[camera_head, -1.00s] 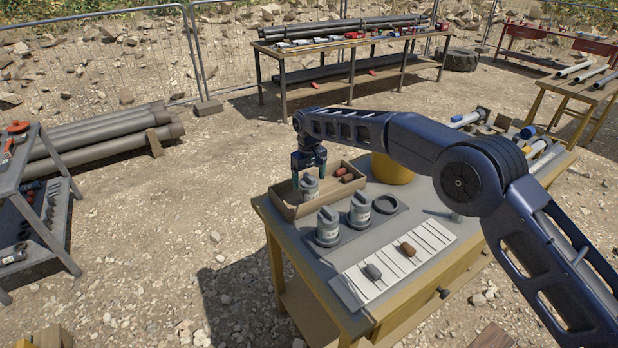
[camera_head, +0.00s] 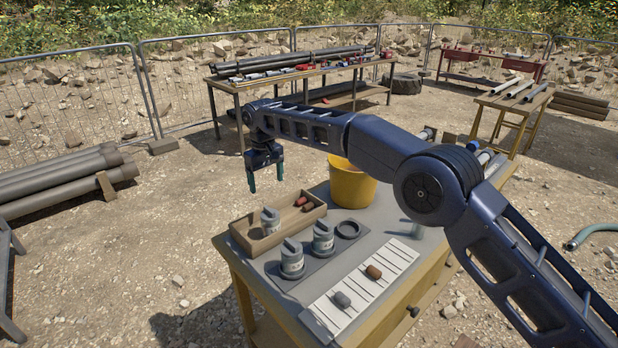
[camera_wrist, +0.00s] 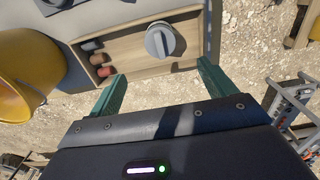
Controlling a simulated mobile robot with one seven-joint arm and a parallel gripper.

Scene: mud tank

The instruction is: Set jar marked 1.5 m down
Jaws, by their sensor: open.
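One grey jar with a ridged lid (camera_head: 270,221) stands upright in the left part of a wooden tray (camera_head: 296,229). Its round top (camera_wrist: 160,40) also shows in the wrist view, just beyond my fingertips. Two similar jars stand on a dark mat in front of the tray, a nearer one (camera_head: 292,260) and another (camera_head: 323,239). The markings are too small to read, so I cannot tell which is the 1.5 m jar. My gripper (camera_head: 265,178) is open and empty, above the tray and apart from the jar. Its green fingers (camera_wrist: 160,74) show spread in the wrist view.
Small red and brown pieces (camera_head: 304,203) lie at the tray's right end. A dark ring (camera_head: 348,229) lies on the mat. A yellow bucket (camera_head: 350,187) stands behind, right of the tray. A white ruled board (camera_head: 345,294) with two small lumps lies at the table's front.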

